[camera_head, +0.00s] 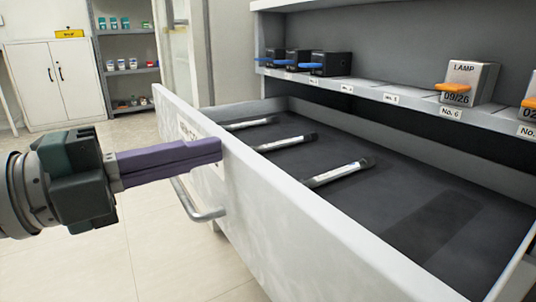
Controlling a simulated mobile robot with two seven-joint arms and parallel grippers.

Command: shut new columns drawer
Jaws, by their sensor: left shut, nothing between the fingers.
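The white drawer (262,205) is pulled open. Its front panel runs from the middle left to the lower right, with a bar handle (205,213) on the outer face and a label partly hidden behind my gripper. Inside, several slim columns with dark caps lie on the dark liner, such as the nearest column (338,174). My left gripper (218,150) comes in from the left with its purple fingers shut and empty. Its fingertips are at the outer face of the drawer front, above the handle; I cannot tell whether they touch it. My right gripper is not in view.
A shelf above the drawer holds black boxes with blue tabs (331,64) and a LAMP box (468,82) with an orange tab. A white cabinet (52,82) and open shelving (127,68) stand at the back left. The tiled floor (165,262) before the drawer is clear.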

